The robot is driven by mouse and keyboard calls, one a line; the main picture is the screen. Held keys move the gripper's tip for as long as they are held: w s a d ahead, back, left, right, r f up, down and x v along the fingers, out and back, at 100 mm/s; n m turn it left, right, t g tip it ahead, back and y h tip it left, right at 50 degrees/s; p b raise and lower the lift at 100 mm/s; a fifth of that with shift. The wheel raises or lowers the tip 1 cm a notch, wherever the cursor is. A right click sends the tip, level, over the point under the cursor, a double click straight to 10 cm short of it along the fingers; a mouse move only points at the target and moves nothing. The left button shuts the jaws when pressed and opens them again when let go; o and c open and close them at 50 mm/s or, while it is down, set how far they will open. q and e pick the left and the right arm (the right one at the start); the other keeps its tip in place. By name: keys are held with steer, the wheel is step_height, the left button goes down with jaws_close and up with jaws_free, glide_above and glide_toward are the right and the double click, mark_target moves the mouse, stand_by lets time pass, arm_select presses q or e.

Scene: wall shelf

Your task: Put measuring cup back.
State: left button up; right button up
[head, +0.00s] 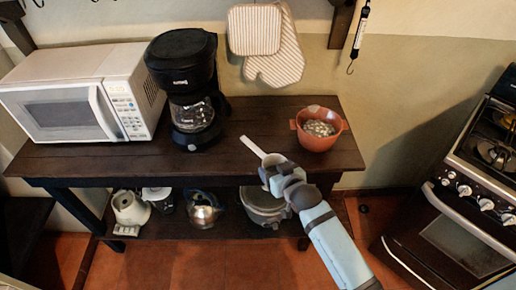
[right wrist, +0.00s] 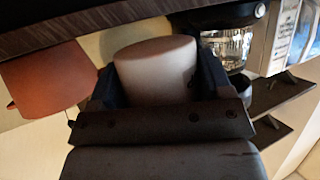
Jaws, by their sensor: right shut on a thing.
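The measuring cup (head: 252,147) is pale, with a long flat handle pointing up and left in the head view. My right gripper (head: 272,170) is shut on its cup part, over the front edge area of the dark wooden table (head: 100,160). In the right wrist view the pale cup body (right wrist: 155,70) sits between the two dark fingers. I cannot tell whether the cup touches the table. My left gripper is not in view.
An orange pot (head: 319,140) stands just right of the cup. A black coffee maker (head: 182,60) and white microwave (head: 75,95) stand to the left. Striped oven mitts (head: 275,65) hang behind. A lower shelf holds several appliances. A stove (head: 460,190) is at right.

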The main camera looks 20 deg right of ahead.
steer(key=w, duration=0.6)
steer(key=w+a, duration=0.1)
steer(key=w, duration=0.2)
steer(key=x, duration=0.3)
steer(key=shift+a+r+p, duration=0.1)
steer(key=shift+p, duration=0.2)
steer(key=shift+f, duration=0.3)
steer(key=shift+f, duration=0.1)
steer(key=o, duration=1)
